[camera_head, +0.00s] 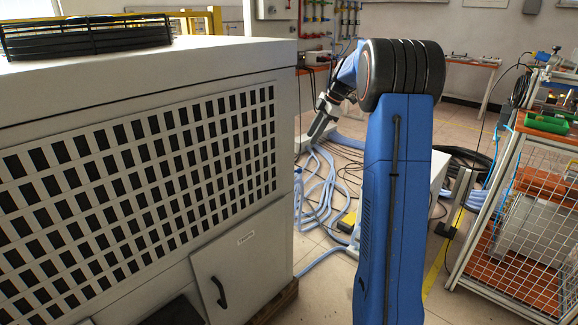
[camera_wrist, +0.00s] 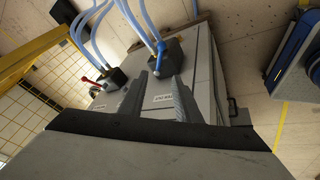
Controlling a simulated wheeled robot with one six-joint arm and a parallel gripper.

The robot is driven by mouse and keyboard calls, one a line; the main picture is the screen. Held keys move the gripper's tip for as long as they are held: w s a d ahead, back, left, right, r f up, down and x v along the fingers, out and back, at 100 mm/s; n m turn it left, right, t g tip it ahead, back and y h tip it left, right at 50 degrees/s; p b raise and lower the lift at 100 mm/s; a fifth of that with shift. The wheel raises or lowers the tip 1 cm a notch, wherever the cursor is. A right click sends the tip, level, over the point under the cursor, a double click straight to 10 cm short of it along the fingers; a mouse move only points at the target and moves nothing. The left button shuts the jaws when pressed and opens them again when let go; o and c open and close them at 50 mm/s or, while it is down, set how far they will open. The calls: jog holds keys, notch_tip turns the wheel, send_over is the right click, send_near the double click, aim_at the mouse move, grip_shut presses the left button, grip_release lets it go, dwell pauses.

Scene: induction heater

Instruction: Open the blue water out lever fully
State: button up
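The blue lever (camera_wrist: 160,60) shows in the wrist view on a dark valve block, beside light-blue hoses. It sits ahead of my gripper (camera_wrist: 158,76), whose two fingers point toward it and stand apart with a clear gap between them. Nothing is held, and the lever appears apart from the fingertips. A red lever (camera_wrist: 91,81) sits on another dark block to the left. In the head view, my gripper (camera_head: 319,124) is small beyond the cabinet's right edge; neither lever can be made out there.
A large grey cabinet (camera_head: 225,70) with a vented side fills the left of the head view. Light-blue hoses (camera_head: 318,195) lie on the floor beyond it. A wire-mesh cart (camera_head: 515,235) stands at right. A yellow frame (camera_wrist: 35,58) is at the wrist view's left.

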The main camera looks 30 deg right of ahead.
jog(key=x, duration=1.7)
jog(key=shift+f, duration=0.25)
grip_shut()
